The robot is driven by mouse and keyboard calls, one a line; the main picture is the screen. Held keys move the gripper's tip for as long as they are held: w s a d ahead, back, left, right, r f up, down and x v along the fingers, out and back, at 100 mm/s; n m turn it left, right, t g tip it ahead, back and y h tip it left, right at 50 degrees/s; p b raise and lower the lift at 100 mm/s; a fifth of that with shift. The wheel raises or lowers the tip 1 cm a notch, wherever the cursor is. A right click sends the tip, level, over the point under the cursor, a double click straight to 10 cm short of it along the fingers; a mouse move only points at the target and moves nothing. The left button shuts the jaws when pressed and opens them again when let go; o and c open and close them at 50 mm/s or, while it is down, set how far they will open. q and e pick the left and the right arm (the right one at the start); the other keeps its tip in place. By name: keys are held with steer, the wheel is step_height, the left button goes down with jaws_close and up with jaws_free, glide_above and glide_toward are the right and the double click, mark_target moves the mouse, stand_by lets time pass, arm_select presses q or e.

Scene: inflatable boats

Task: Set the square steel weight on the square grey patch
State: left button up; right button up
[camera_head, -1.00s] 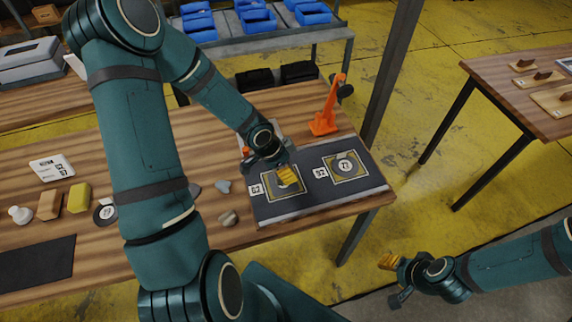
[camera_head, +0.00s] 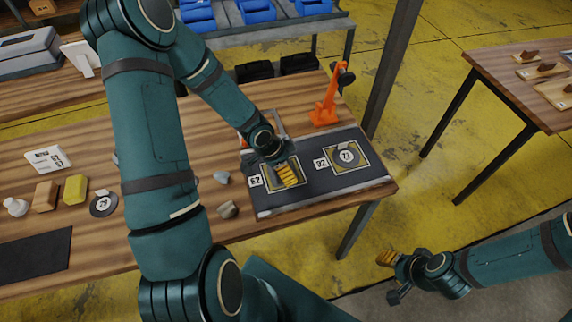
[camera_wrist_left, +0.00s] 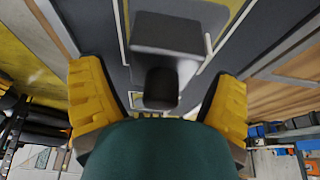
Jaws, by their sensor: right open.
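In the left wrist view, the square steel weight (camera_wrist_left: 165,35) is a dark grey block with a black knob (camera_wrist_left: 161,88). The knob lies between the two yellow fingers of my left gripper (camera_wrist_left: 160,100), which are spread with gaps on both sides. White outline lines show around the block on the dark surface. In the head view, my left gripper (camera_head: 287,175) is over the left framed patch (camera_head: 268,187) on the dark mat (camera_head: 312,193), hiding most of that patch and the weight. My right gripper (camera_head: 386,258) is open and empty, off the table at lower right.
A round disc (camera_head: 347,157) sits in the mat's right framed patch. An orange stand (camera_head: 325,108) is behind the mat.

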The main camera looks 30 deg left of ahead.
arm_select(q)
steer(key=p+v, duration=0.8)
steer(key=v, duration=0.4)
steer(key=s+d+f+n, duration=0.1)
steer(key=d+f+n, duration=0.1)
steer(key=d, duration=0.4)
steer(key=s+d+f+n, duration=0.2)
steer(key=d+f+n, duration=0.1)
steer(key=d, duration=0.4)
steer(key=s+d+f+n+g, duration=0.1)
steer(key=s+d+f+n, duration=0.1)
steer(key=d+n, duration=0.3)
steer(key=shift+d+f+h, duration=0.4)
steer(key=shift+d+f, duration=0.3)
steer(key=shift+d, duration=0.3)
